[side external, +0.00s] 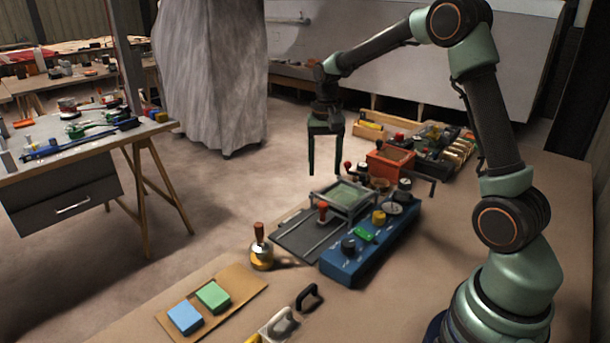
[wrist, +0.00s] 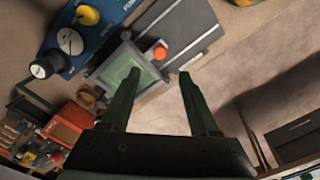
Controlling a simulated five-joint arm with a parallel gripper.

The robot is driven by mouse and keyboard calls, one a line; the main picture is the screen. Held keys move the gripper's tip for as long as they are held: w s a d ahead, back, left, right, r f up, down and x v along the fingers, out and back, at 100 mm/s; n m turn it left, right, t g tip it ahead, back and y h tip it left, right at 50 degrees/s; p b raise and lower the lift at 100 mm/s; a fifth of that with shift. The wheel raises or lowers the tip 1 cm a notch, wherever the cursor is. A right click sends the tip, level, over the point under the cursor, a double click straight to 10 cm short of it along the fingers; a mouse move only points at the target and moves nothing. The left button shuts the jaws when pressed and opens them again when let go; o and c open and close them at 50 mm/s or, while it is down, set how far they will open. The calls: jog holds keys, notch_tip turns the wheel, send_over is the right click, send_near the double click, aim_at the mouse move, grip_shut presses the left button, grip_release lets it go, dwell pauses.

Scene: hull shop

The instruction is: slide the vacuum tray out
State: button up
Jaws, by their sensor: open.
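The vacuum tray (side external: 347,196) is a light metal frame with a green surface, at the inner end of a dark grey rail plate (side external: 300,238). A red knob (side external: 322,207) stands at its front edge. In the wrist view the tray (wrist: 122,66) lies left of centre, with the knob (wrist: 160,52) at its corner beside the rails. My gripper (side external: 325,173) is open and empty, fingers pointing down, above the tray area and apart from it. In the wrist view its fingertips (wrist: 159,75) sit below the knob, partly covering the tray's near side.
A blue control box (side external: 352,262) with knobs stands right beside the rail plate. A brass, red-handled object (side external: 260,247) stands near the plate's outer end. An orange box (side external: 390,160) is behind the tray. A cardboard sheet with blue and green blocks (side external: 198,307) lies in front.

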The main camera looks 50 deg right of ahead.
aim_at(323, 204)
notch_tip(323, 204, down, 11)
jog(key=shift+r, duration=0.2)
dwell(0.3)
grip_shut()
dwell(1.3)
